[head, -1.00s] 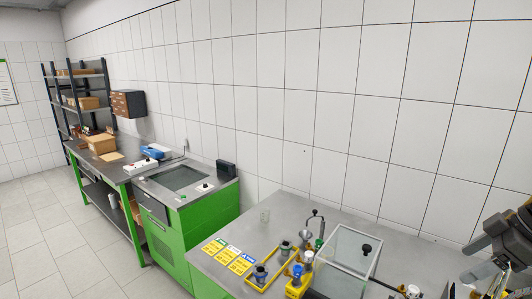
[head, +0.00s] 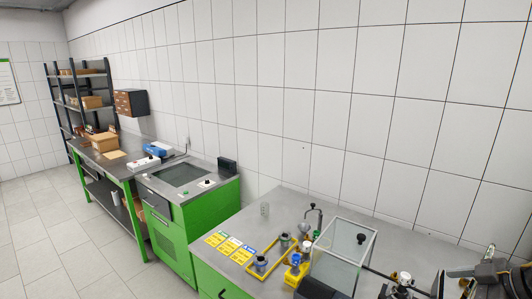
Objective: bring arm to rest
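At the right edge of the head view, part of my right arm (head: 492,272) shows low over the bench. It is dark and grey and cut off by the picture edge. I cannot make out its fingertips or whether they hold anything. My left arm and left gripper are not in view.
The near steel bench (head: 285,208) carries a clear box (head: 343,252) with a black knob, yellow holders (head: 270,255) with small parts, and yellow labels (head: 229,248). A green cabinet (head: 180,240), a long workbench and a shelf rack (head: 82,95) stand left. Floor (head: 60,225) is clear at left.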

